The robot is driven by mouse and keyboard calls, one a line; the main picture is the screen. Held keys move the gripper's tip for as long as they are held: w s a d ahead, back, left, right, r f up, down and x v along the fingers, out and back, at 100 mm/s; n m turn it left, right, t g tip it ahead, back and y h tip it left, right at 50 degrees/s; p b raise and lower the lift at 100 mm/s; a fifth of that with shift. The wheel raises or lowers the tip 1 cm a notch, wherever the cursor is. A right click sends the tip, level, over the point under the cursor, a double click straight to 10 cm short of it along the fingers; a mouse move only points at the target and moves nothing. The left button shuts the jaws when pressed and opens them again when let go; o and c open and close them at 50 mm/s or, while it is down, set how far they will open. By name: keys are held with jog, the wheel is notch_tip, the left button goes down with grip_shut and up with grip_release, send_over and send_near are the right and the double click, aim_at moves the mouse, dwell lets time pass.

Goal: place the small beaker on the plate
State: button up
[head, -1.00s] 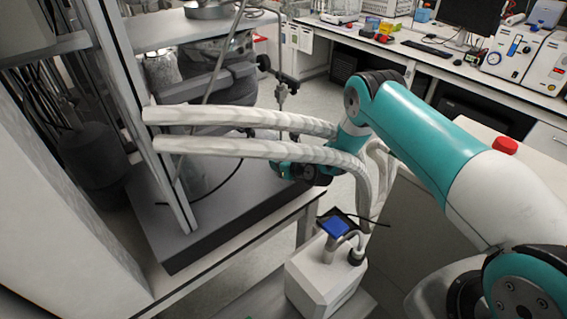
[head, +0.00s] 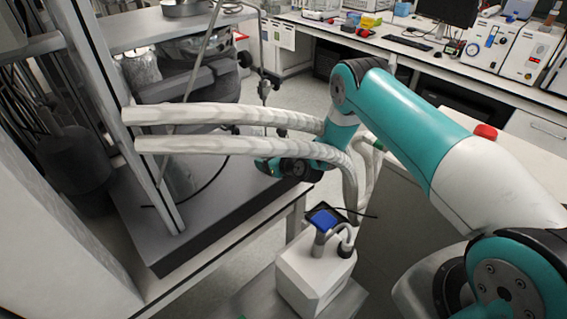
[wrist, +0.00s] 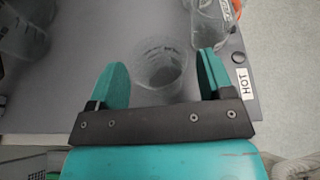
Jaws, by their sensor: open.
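In the wrist view, a small clear beaker (wrist: 160,66) with faint markings lies between the two teal fingers of my gripper (wrist: 162,75). The fingers are open, with a gap on both sides of the beaker. The beaker is over a grey flat surface (wrist: 75,100) with a white HOT label at its right edge; whether it rests on it is hard to tell. In the head view, the grey slab (head: 205,215) lies under the metal frame. There, hoses hide most of my gripper, and I cannot make out the beaker. I cannot tell for certain which surface is the plate.
A larger clear glass vessel (wrist: 212,22) stands near the fingers at the upper right of the wrist view. Two thick pale hoses (head: 225,118) cross in front of my wrist. A white device with a blue screen (head: 323,220) stands right of the slab.

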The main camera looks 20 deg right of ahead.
jog(key=b+v, duration=0.3)
jog(key=v, duration=0.6)
jog(key=s+a+r+n+g+y, duration=0.2)
jog(key=s+a+r+n+g, duration=0.3)
jog(key=r+n, duration=0.55)
jog(key=s+a+r+n+g+y, duration=0.2)
jog(key=s+a+r+n+g, duration=0.1)
jog(key=s+a+r+n, duration=0.55)
jog(key=s+d+r+n+g+h, duration=0.2)
jog(key=s+r+n, duration=0.2)
jog(key=s+n, duration=0.5)
jog(key=s+d+r+n+g+h, duration=0.2)
jog(key=s+d+r+n+h, duration=0.1)
jog(key=s+n, duration=0.7)
jog(key=s+r, duration=0.1)
jog(key=s, duration=0.1)
jog(key=shift+s+d+r+n+b, duration=0.2)
jog(key=shift+s+r+n+b, duration=0.05)
jog(key=shift+r+n+b, duration=0.1)
